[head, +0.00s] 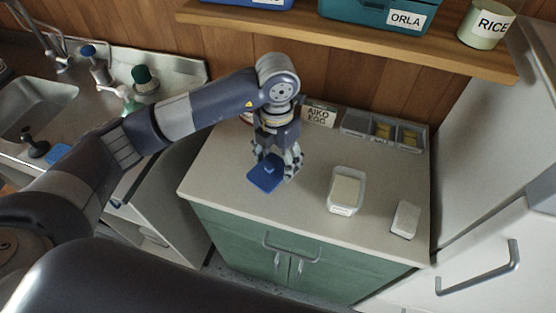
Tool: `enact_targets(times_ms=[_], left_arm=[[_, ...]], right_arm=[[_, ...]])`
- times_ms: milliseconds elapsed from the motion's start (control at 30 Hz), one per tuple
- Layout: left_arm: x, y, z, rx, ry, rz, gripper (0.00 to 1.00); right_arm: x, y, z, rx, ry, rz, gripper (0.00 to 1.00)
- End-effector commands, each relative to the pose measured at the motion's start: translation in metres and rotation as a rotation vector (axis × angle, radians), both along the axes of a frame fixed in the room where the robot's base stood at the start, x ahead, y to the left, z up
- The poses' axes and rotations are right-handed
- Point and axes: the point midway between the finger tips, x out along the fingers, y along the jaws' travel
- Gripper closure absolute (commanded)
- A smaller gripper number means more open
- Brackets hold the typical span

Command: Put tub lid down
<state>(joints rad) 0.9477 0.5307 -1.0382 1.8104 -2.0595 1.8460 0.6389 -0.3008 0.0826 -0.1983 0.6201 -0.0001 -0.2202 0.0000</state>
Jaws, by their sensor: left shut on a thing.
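The tub lid (264,181) is a flat blue square with a small raised part on top. My left gripper (272,168) is shut on it from above, at the left part of the counter top. The lid is on or just above the counter; I cannot tell whether it touches. A white tub (346,190) with pale contents and a front label stands open on the counter to the right of the gripper, apart from the lid. My right gripper is not in view.
A small whitish block (405,218) lies at the counter's right. A divided tray (383,132) and a card reading "AIKO EGG" (319,115) stand at the back. A shelf (350,40) hangs above. Bare counter (310,205) lies between lid and tub.

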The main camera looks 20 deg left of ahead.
Motion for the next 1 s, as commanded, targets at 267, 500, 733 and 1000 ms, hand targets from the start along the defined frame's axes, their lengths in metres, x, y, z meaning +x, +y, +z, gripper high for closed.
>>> enact_targets(times_ms=[267,500,733,1000], left_arm=[[0.009,0.0,-0.009,0.001,0.004,0.0,0.54],[0.009,0.0,-0.035,0.001,0.002,-0.001,0.54],[0.009,0.0,-0.037,0.001,0.0,-0.001,0.54],[0.009,0.0,-0.038,0.001,0.0,-0.001,0.17]], right_arm=[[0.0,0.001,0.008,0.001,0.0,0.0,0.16],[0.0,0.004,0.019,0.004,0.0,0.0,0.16],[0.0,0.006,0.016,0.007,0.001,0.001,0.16],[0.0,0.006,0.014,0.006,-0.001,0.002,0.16]])
